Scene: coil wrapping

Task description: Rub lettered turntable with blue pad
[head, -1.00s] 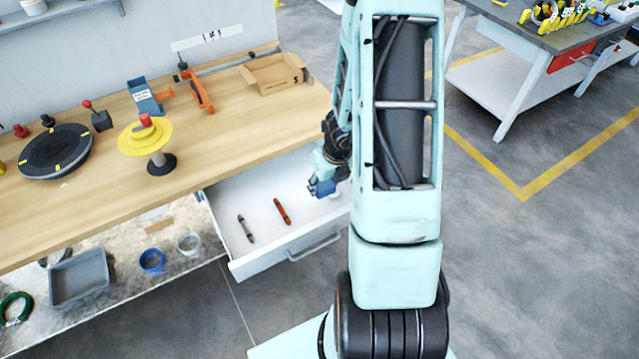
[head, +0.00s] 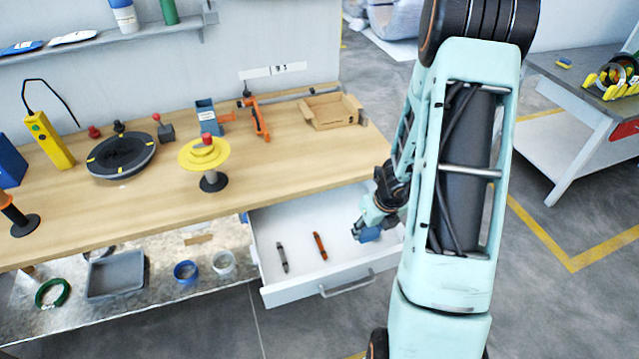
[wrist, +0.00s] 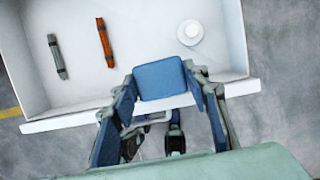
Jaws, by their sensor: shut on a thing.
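The black turntable (head: 122,155) with yellow marks lies flat on the wooden bench, left of a yellow reel on a stand; any letters on it are too small to read. My gripper (head: 366,232) is over the right end of the open drawer, well right of the turntable and apart from it. In the wrist view my gripper (wrist: 160,96) is shut on the blue pad (wrist: 160,79), which sits between the two fingers. The turntable is not in the wrist view.
The open white drawer (head: 290,228) holds a grey marker (head: 282,257), an orange marker (head: 320,246) and a white round thing (wrist: 190,32). The yellow reel (head: 204,153) stands between my gripper and the turntable. A yellow control box (head: 50,140) is farther left.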

